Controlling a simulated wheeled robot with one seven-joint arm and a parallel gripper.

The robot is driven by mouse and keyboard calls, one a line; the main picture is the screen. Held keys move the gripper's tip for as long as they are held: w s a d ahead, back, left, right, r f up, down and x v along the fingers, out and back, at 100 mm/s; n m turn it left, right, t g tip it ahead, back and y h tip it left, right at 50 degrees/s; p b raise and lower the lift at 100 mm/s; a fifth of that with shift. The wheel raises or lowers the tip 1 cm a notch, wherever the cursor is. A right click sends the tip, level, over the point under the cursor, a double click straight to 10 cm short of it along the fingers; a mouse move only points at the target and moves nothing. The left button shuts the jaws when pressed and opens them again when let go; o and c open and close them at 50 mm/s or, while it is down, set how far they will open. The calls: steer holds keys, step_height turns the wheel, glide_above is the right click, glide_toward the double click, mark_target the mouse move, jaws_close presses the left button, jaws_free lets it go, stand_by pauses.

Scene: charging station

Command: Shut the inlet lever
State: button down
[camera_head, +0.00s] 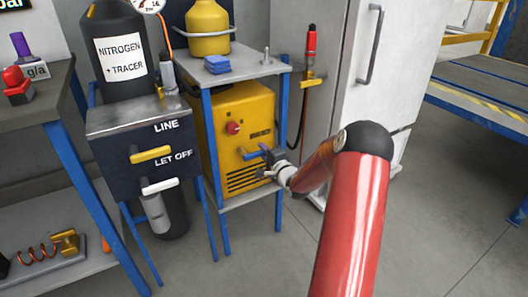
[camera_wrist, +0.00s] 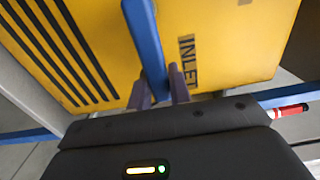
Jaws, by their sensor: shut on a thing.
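The inlet lever is a blue bar (camera_head: 254,155) on the front of the yellow machine (camera_head: 213,132), below and right of a red knob (camera_head: 233,128). In the wrist view the blue lever (camera_wrist: 146,42) runs down between the fingers, with the "INLET" label (camera_wrist: 188,62) on the yellow panel beside it. My gripper (camera_head: 266,163) is at the lever's right part in the head view. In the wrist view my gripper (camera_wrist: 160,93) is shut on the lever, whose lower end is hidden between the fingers.
A white cabinet (camera_head: 376,60) stands behind to the right. The floor (camera_head: 430,210) at right is clear.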

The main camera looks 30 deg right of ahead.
steer(key=shift+f, duration=0.1)
steer(key=c, duration=1.3)
jaws_free()
steer(key=s, duration=0.7)
steer(key=shift+s+d, duration=0.1)
steer(key=shift+s, duration=0.3)
